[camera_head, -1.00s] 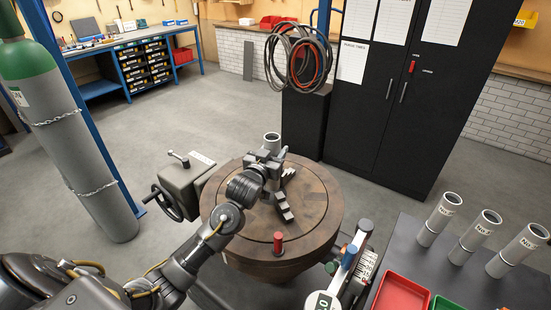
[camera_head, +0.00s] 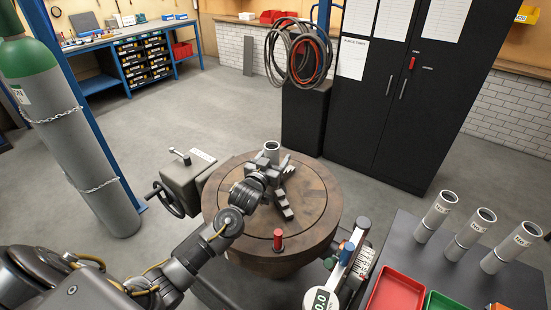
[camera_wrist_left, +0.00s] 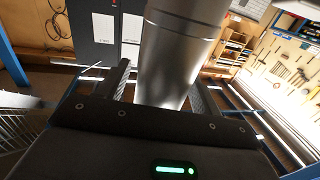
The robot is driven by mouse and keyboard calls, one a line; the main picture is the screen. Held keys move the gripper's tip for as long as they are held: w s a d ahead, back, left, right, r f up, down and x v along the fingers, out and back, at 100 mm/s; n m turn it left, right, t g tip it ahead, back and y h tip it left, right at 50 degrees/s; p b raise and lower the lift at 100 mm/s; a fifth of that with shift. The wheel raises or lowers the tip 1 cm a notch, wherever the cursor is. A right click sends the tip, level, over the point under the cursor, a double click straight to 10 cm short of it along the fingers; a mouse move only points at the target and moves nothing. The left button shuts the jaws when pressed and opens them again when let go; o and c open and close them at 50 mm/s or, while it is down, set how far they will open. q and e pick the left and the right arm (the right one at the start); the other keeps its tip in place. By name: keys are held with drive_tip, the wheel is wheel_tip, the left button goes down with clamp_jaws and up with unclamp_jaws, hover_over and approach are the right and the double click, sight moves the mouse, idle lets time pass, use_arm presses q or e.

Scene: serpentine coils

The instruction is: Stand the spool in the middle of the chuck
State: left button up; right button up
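The chuck is a round brown turntable (camera_head: 318,205) with dark stepped jaws (camera_head: 284,206) around its middle. The spool (camera_head: 271,147) is a grey metal tube, upright over the jaws; its lower end is hidden by jaws and gripper, so I cannot tell whether it touches the chuck. My left gripper (camera_head: 265,168) reaches in from the lower left and holds the spool low down. In the left wrist view the spool (camera_wrist_left: 172,55) stands between the two fingers, which look closed against its sides. My right gripper is not in view.
A red-topped peg (camera_head: 278,240) stands at the chuck's front edge. A handwheel (camera_head: 166,200) is at its left and a gauge with a display (camera_head: 320,300) at its front right. Several similar tubes (camera_head: 436,215) and a red tray (camera_head: 396,290) occupy the right bench.

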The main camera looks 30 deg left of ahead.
use_arm(q)
drive_tip(key=shift+r, duration=0.1)
drive_tip(key=s+b, duration=0.3)
drive_tip(key=s, duration=0.9)
drive_tip(key=shift+d, duration=0.35)
